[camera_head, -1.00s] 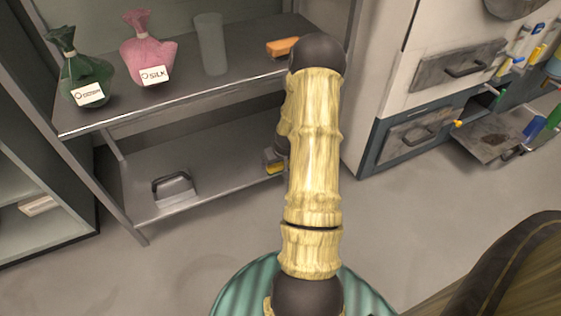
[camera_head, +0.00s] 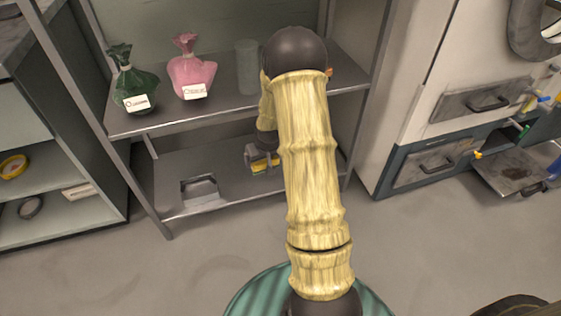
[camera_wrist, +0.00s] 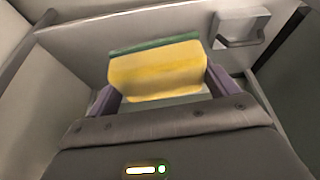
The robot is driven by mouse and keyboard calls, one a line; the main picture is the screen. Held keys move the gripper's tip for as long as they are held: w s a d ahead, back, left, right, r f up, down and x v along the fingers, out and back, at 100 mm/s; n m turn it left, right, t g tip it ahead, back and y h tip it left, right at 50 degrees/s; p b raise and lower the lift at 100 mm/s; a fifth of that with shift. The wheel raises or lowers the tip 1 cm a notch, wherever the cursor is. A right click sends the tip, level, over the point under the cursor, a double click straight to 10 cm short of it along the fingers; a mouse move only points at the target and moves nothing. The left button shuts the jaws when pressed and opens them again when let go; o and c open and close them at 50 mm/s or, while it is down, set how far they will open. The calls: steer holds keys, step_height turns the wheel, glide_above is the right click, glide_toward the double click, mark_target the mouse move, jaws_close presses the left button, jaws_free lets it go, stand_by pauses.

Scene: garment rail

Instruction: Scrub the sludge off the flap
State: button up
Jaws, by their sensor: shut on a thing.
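My gripper (camera_head: 262,161) is shut on a yellow sponge with a green layer (camera_wrist: 155,70), which sits between its purple fingers in the wrist view. The sponge also shows in the head view (camera_head: 264,170), at the lower shelf, right of a grey handled piece (camera_head: 200,189). A low flap (camera_head: 496,173) stands open at the far right, with a dark brown sludge patch (camera_head: 518,173) on it. The flap is well apart from my gripper, and its right end is cut off by the frame.
The upper shelf (camera_head: 220,111) holds a green bag (camera_head: 133,85), a pink bag (camera_head: 190,75) and a grey tumbler (camera_head: 248,68). A shelf post (camera_head: 366,90) and a cabinet with a handled drawer (camera_head: 435,165) stand between my arm and the flap. Floor in front is clear.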

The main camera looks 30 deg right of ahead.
steer(key=w+a+r+n+p, duration=0.1)
steer(key=w+a+r+p, duration=0.2)
steer(key=a+r+p, duration=0.4)
steer(key=a+r, duration=0.8)
steer(key=a, duration=0.1)
steer(key=shift+r+n+y, duration=0.3)
steer(key=shift+y, duration=0.1)
